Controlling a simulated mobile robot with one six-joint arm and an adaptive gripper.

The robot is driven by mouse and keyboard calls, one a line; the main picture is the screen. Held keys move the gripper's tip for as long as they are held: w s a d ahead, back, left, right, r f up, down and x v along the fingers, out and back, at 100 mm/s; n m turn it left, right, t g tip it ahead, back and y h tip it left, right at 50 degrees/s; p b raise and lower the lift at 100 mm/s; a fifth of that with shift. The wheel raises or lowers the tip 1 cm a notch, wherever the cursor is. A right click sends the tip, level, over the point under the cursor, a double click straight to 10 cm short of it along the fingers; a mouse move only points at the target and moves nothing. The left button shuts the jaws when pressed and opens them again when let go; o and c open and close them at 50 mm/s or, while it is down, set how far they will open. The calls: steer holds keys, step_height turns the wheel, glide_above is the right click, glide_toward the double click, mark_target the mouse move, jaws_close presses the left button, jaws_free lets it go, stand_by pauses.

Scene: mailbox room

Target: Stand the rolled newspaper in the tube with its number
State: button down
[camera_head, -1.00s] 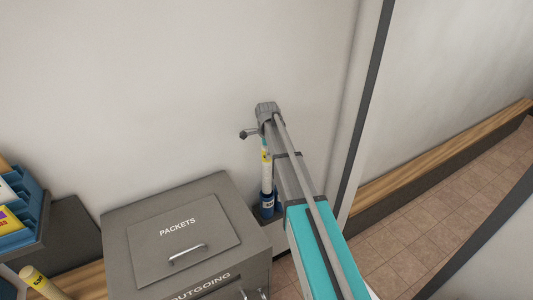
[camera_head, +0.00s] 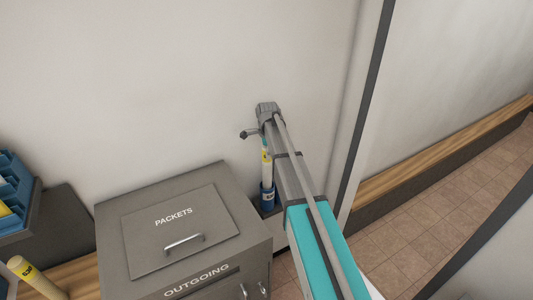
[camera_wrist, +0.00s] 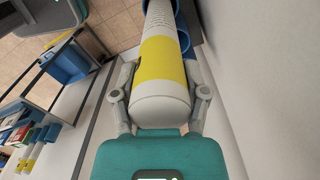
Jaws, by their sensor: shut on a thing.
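The rolled newspaper (camera_head: 267,171) is a white roll with a yellow band near its upper end, standing nearly upright beside the grey cabinet. My gripper (camera_wrist: 160,92) is shut on it around the yellow-banded end; the fingers lie on both sides in the wrist view. A blue tube (camera_head: 268,194) shows at the roll's lower end in the head view. In the wrist view, blue tube walls (camera_wrist: 181,44) show beside the far end of the roll. I cannot tell how deep the roll sits in the tube, and no number is readable.
The grey cabinet (camera_head: 228,225) marked PACKETS and OUTGOING stands just left of the roll. The wall (camera_head: 150,80) is close behind. Another yellow-labelled roll (camera_head: 45,283) and a blue rack (camera_head: 14,200) are at the left. Open floor (camera_head: 440,230) lies right.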

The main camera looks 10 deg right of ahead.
mark_target(267, 162)
steer(key=shift+f+b, duration=2.45)
steer(key=shift+f, duration=0.2)
jaws_free()
